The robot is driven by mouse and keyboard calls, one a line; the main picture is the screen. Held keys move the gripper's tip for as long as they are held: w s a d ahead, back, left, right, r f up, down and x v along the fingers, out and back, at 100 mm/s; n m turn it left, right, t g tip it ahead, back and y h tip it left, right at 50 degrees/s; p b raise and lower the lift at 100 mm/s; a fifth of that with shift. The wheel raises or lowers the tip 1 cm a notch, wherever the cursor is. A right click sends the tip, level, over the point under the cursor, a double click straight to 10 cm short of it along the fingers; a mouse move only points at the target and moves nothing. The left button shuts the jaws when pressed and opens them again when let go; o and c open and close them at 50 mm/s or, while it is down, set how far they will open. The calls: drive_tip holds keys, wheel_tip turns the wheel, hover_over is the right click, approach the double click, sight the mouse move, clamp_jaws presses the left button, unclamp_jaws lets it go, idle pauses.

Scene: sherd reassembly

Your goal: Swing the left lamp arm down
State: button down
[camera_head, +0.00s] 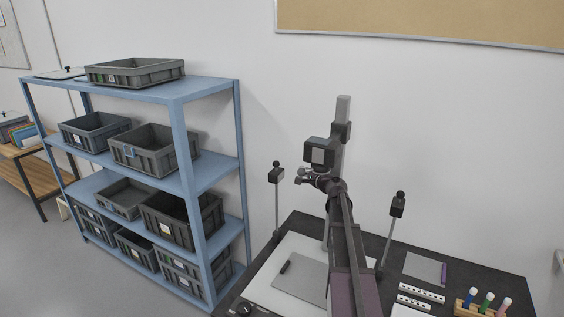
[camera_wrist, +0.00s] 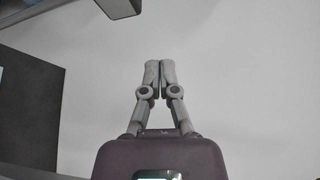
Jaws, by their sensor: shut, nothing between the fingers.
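The left lamp arm (camera_head: 277,212) is a thin grey rod standing upright, with a black lamp head (camera_head: 276,175) and a small knob at its top. It rises at the back left of the dark table. My gripper (camera_head: 300,176) is to the right of the lamp head at about the same picture height, apart from it in the picture; how far in depth I cannot tell. In the wrist view my gripper (camera_wrist: 160,66) has its two grey fingers together with nothing between them. I cannot identify the left lamp there.
A grey column (camera_head: 343,112) with a camera-like box (camera_head: 319,152) stands behind my arm. The right lamp head (camera_head: 397,205) tops a leaning rod. The dark table (camera_head: 431,254) carries a grey card, scale bars and a wooden rack of tubes (camera_head: 480,306). Blue shelving (camera_head: 178,150) stands left.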

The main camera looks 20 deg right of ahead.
sight(283, 170)
drive_tip(key=shift+w, duration=0.1)
idle(0.3)
drive_tip(key=w+a+f+b, duration=0.1)
drive_tip(key=w, duration=0.9)
drive_tip(key=a, duration=0.1)
drive_tip(key=s+a, duration=0.2)
drive_tip(key=shift+a+r+p, duration=0.35)
drive_tip(key=shift+a, duration=0.05)
drive_tip(key=shift+a, duration=0.15)
